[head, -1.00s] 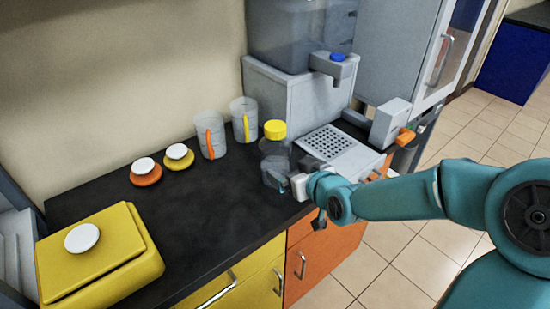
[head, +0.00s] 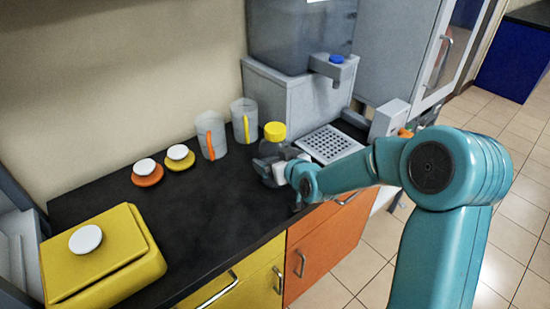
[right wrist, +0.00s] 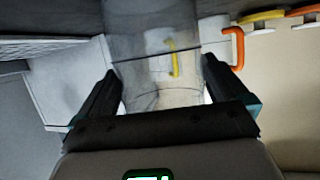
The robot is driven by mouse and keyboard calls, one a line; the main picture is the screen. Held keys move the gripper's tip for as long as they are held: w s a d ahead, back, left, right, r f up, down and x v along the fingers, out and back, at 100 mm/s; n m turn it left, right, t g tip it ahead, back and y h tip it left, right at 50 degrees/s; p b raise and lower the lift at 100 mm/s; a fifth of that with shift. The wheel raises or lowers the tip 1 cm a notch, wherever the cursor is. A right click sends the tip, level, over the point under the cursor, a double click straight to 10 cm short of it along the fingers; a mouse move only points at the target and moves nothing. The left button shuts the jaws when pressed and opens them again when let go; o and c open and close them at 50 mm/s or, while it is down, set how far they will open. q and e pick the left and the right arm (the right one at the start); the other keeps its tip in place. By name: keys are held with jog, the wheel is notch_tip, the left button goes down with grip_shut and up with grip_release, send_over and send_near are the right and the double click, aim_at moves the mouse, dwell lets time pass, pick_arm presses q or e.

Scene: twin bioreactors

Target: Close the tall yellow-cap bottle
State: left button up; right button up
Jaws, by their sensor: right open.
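The tall clear bottle (head: 267,150) stands on the black counter, with its yellow cap (head: 275,131) at the top. I cannot tell how tightly the cap sits. My right gripper (head: 268,172) is around the lower part of the bottle and hides much of it. In the right wrist view, my right gripper (right wrist: 158,70) is open, with the see-through bottle (right wrist: 150,45) between its two dark fingers. Contact with the fingers is not clear. My left gripper is not in view.
A grey dispenser (head: 295,100) and perforated plate (head: 328,145) stand right of the bottle. Two measuring jugs (head: 243,118) stand behind it. Orange (head: 147,174) and yellow (head: 180,158) lids with white knobs and a yellow box (head: 110,262) are left. The counter's front middle is clear.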

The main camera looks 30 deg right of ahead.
aim_at(275, 128)
jog(key=shift+w+f, duration=0.1)
jog(key=shift+w, duration=0.2)
jog(key=c, duration=1.3)
jog(key=shift+r, duration=0.2)
notch_tip(275, 128, up, 13)
jog(key=shift+f+p, duration=0.15)
jog(key=shift+p, duration=0.9)
notch_tip(275, 128, up, 7)
jog(key=p, duration=0.5)
